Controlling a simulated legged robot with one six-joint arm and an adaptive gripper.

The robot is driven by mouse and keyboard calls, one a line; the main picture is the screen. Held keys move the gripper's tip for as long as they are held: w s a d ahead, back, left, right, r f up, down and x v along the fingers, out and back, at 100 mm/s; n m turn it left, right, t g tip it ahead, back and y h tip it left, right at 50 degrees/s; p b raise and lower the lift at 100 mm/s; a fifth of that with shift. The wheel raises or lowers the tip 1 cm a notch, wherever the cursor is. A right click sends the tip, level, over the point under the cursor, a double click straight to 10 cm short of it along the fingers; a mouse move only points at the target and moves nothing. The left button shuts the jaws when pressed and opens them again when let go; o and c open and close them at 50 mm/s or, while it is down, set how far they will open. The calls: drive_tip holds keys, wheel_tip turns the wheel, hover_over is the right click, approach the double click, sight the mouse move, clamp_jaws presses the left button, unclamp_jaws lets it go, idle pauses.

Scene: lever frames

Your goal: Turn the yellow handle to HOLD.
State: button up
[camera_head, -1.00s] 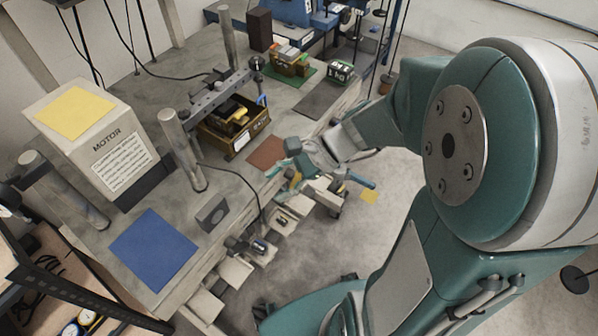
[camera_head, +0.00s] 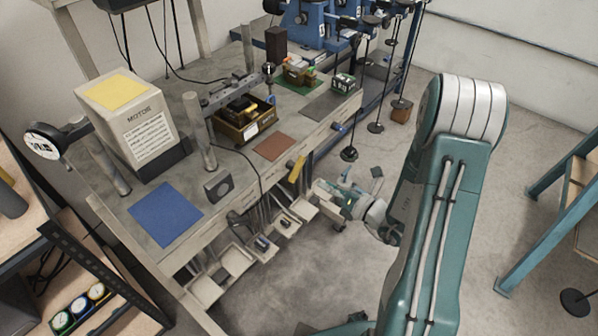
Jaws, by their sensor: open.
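The yellow handle (camera_head: 297,169) is a short bar at the front edge of the grey workbench, just below the brown-red pad. It stands tilted, its upper end leaning right. No HOLD mark can be read at this size. My gripper (camera_head: 338,190) is right of the handle and a little lower in the picture, out in front of the bench. It is open, with nothing seen between its fingers. A gap shows between it and the handle.
The workbench holds a MOTOR box (camera_head: 132,115), a blue pad (camera_head: 165,213), a brown-red pad (camera_head: 273,146) and a parts bin (camera_head: 243,123). Open trays (camera_head: 225,286) jut out below its front edge. A blue handle (camera_head: 338,127) is farther along.

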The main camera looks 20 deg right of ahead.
sight(300, 170)
drive_tip(key=x, duration=1)
drive_tip(key=shift+s, duration=0.1)
clamp_jaws()
